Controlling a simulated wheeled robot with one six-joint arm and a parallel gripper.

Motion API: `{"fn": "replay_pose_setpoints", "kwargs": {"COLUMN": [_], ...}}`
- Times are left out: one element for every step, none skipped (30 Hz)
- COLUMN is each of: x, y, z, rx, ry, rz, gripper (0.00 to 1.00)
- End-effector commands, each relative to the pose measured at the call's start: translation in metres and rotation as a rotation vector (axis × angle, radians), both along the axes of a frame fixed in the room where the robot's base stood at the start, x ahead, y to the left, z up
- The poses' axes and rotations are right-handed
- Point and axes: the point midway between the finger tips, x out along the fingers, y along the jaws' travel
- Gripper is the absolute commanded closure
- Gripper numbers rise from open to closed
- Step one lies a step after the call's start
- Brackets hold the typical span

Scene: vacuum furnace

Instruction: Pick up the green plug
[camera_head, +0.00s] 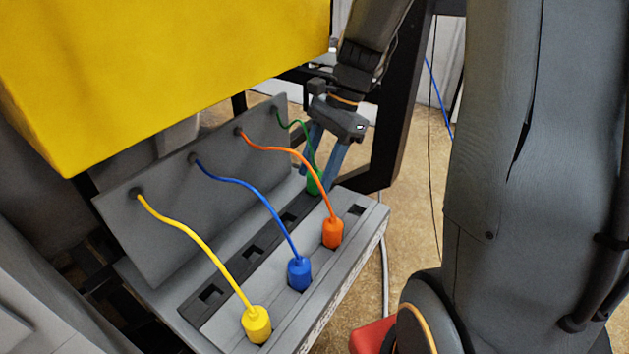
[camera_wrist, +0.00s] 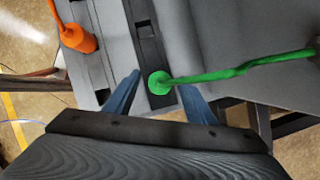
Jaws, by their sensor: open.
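The green plug (camera_head: 314,184) stands in the dark rear strip of the grey socket panel (camera_head: 343,267) at its far right end, with a green cable running up to the back plate. The wrist view shows the plug (camera_wrist: 159,83) from above, its cable leading right. My gripper (camera_head: 322,180) points down at the plug. Its blue fingers (camera_wrist: 160,85) are open, one on each side of the plug, with gaps visible in the wrist view. I cannot tell how far down the fingers reach along the plug.
Orange (camera_head: 333,233), blue (camera_head: 299,273) and yellow (camera_head: 256,324) plugs stand in the front row, with cables arching to the back plate (camera_head: 165,215). A large yellow box (camera_head: 160,75) overhangs the left. A dark frame post (camera_head: 403,100) stands behind my gripper. Empty sockets show along the dark strip.

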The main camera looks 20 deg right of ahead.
Motion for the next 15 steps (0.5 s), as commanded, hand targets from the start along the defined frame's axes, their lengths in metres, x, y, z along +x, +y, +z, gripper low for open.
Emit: {"fn": "replay_pose_setpoints", "kwargs": {"x": [-0.0014, -0.0015, -0.0015, -0.0016, -0.0016, -0.0015, -0.0014, -0.0014, -0.0014, -0.0014, -0.0014, -0.0014, -0.0014, -0.0013, -0.0013], "y": [0.0028, 0.0038, 0.0047, 0.0051, 0.0055, 0.006, 0.006, 0.0059, 0.0059, 0.0058, 0.0058, 0.0058, 0.0057, 0.0056, 0.0056], "z": [-0.0047, -0.0069, -0.009, -0.0099, -0.0105, -0.0108, -0.0108, -0.0107, -0.0106, -0.0105, -0.0105, -0.0104, -0.0105, -0.0104, -0.0104], "rx": [0.001, 0.001, 0.001, 0.0, 0.0, 0.0, 0.0, 0.0, 0.0, 0.0, 0.0, 0.0, 0.0, 0.0, 0.0], "ry": [0.003, 0.002, 0.002, 0.002, 0.001, 0.001, 0.0, 0.0, 0.0, 0.0, 0.0, 0.0, 0.0, 0.0, 0.0], "rz": [0.001, 0.001, 0.001, 0.001, 0.002, 0.003, 0.002, 0.002, 0.002, 0.002, 0.002, 0.002, 0.002, 0.002, 0.002], "gripper": [0.5, 0.5, 0.5, 0.5, 0.5, 0.5, 0.5, 0.5, 0.5, 0.5, 0.52, 0.59, 0.64, 0.69, 0.76]}}
